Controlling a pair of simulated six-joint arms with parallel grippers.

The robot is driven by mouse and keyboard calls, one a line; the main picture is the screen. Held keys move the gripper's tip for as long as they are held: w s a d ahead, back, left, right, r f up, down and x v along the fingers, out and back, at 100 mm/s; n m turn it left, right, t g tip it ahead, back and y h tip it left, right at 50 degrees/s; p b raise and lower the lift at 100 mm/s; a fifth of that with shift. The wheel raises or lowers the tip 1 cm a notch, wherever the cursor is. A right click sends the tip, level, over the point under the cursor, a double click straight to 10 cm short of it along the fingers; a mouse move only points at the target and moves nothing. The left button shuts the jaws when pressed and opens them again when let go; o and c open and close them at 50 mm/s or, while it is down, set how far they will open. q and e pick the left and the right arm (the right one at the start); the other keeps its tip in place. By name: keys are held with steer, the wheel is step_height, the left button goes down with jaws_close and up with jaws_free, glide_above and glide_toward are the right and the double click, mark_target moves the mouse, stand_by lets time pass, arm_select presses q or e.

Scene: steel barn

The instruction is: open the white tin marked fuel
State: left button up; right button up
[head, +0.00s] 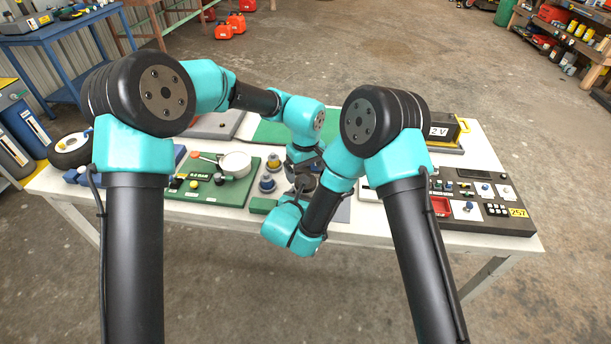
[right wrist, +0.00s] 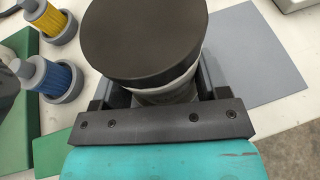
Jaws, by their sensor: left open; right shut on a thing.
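The tin (right wrist: 172,91) shows in the right wrist view as a short white band under a wide dark round lid (right wrist: 140,38). No marking on it is visible. My right gripper (right wrist: 155,88) is shut on the tin's body below the lid, one finger at each side. In the head view my right gripper (head: 301,190) is low at the middle of the table, mostly hidden by my own arm links. My left gripper (head: 305,158) is open and points down above the tin there. The lid's contact with the left fingers cannot be made out.
Yellow (head: 273,162) and blue (head: 267,182) filters stand just left of the tin. A green board with a white pan (head: 236,164) lies further left. A control panel (head: 490,212) is at the right. A grey sheet (right wrist: 250,50) lies beside the tin.

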mark_target(306, 192)
arm_select(q)
steer(key=shift+r, duration=0.15)
steer(key=shift+c, duration=0.4)
steer(key=shift+r, duration=0.1)
steer(key=shift+r+m, duration=1.65)
steer(key=shift+m, duration=0.05)
steer(key=shift+f, duration=4.05)
steer(key=c, duration=0.9)
steer(key=shift+n, duration=1.7)
